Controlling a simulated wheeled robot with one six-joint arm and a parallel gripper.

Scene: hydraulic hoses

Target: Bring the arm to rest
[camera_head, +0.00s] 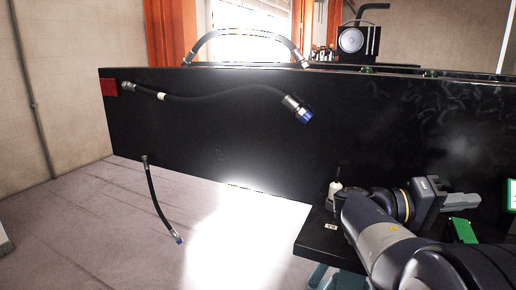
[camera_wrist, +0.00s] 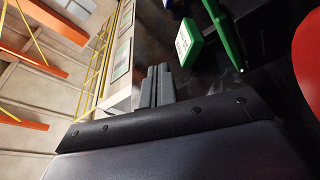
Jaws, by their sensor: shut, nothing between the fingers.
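My gripper (camera_head: 476,200) is at the right of the head view, at the end of my bent arm, in front of the black panel. Its fingers (camera_wrist: 157,72) show side by side in the wrist view, shut with nothing between them. A long black hose (camera_head: 215,97) runs across the panel's face from a red block (camera_head: 110,87) to a blue-tipped end (camera_head: 304,116). A shorter black hose (camera_head: 154,195) with a blue tip appears lower left, against the floor. My gripper is well apart from both hoses.
The black panel (camera_head: 200,140) spans the view. An arched hose (camera_head: 245,33) and a dark device with a round dial (camera_head: 352,40) show above its top edge. Green items (camera_head: 463,230) are close below my gripper; a green box (camera_wrist: 188,42) shows in the wrist view.

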